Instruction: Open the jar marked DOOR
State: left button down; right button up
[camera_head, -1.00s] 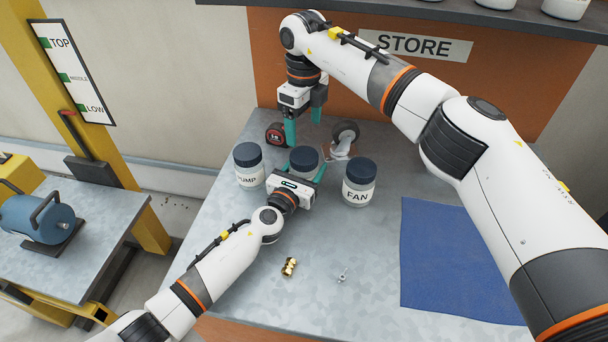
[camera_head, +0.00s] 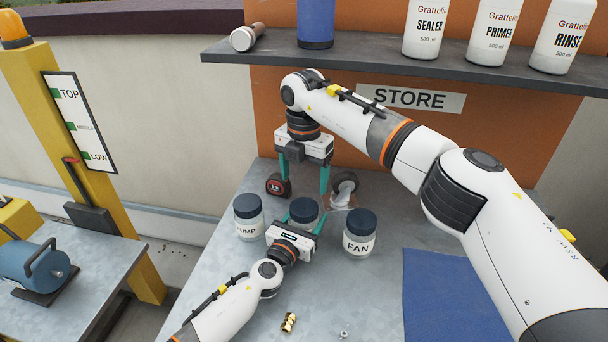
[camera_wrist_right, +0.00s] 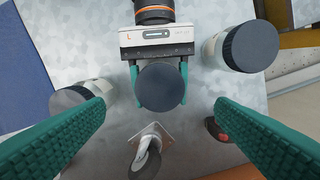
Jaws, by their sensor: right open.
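Three clear jars with dark lids stand on the metal table: the PUMP jar (camera_head: 248,217), a middle jar (camera_head: 304,210) and the FAN jar (camera_head: 360,232). The middle jar's label is hidden; the other two labels do not read DOOR. My left gripper (camera_head: 303,222) has its fingers against both sides of the middle jar, also seen in the right wrist view (camera_wrist_right: 159,75). My right gripper (camera_head: 303,185) is open and empty, pointing down, above and behind that jar. In the right wrist view the middle jar's lid (camera_wrist_right: 161,88) lies between its spread fingers.
A tape measure (camera_head: 278,185) and a caster wheel (camera_head: 345,185) lie behind the jars. A brass fitting (camera_head: 289,322) and a small metal part (camera_head: 343,335) lie in front. A blue mat (camera_head: 450,295) covers the right. A shelf (camera_head: 400,65) with bottles overhangs the back.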

aim_at(304, 206)
jog(key=m, duration=1.3)
jog(key=shift+m, duration=0.4)
jog(key=shift+f, duration=0.5)
notch_tip(304, 206, down, 7)
